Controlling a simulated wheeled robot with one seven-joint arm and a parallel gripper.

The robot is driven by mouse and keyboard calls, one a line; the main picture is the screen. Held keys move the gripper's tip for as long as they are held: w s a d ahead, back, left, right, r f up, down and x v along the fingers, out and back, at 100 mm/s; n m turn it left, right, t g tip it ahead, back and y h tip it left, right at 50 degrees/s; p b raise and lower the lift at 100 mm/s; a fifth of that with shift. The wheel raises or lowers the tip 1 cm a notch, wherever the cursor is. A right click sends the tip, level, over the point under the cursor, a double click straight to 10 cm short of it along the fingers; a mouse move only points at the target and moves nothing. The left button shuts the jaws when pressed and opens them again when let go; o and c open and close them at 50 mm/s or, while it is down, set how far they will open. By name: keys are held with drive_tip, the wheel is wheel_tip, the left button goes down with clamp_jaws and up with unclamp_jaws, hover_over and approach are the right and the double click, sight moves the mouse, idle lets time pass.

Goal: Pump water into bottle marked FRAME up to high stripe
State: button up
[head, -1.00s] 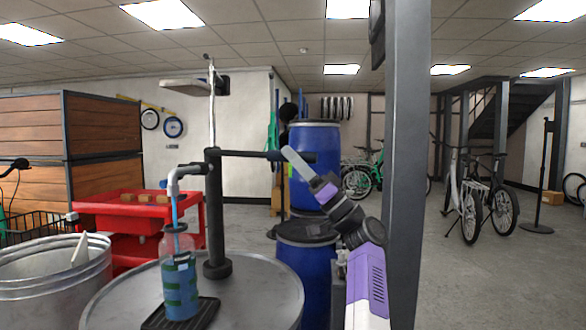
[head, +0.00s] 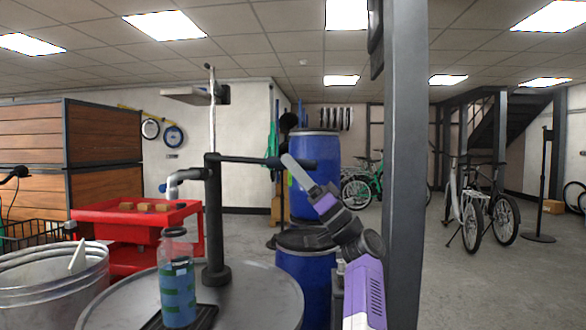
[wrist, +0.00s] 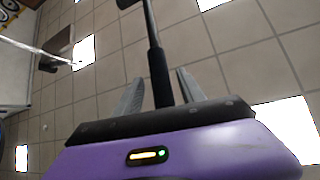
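A clear bottle (head: 177,290) with a greyish cap area and several dark green bands stands upright below the spout (head: 182,177) of a hand pump. Blue water fills most of its body, to about the upper band; the exact level against the stripes is hard to tell. No stream shows from the spout now, and I cannot read the bottle's marking. The pump's black lever (head: 245,159) sticks out right from its column (head: 215,220), tilting slightly down. My gripper (head: 296,165) is at the lever's grip end; in the wrist view its fingers (wrist: 160,85) stand either side of the grip with narrow gaps.
The pump stands on a round grey drum top (head: 255,290). A metal tub (head: 50,290) is at left, a red cart (head: 130,215) behind. Blue barrels (head: 315,165) stand behind my arm. A grey post (head: 405,180) rises close to my arm's right.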

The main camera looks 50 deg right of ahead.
drive_tip(key=v, duration=0.7)
drive_tip(key=shift+s+f, duration=0.3)
drive_tip(key=shift+d, duration=0.15)
idle(0.4)
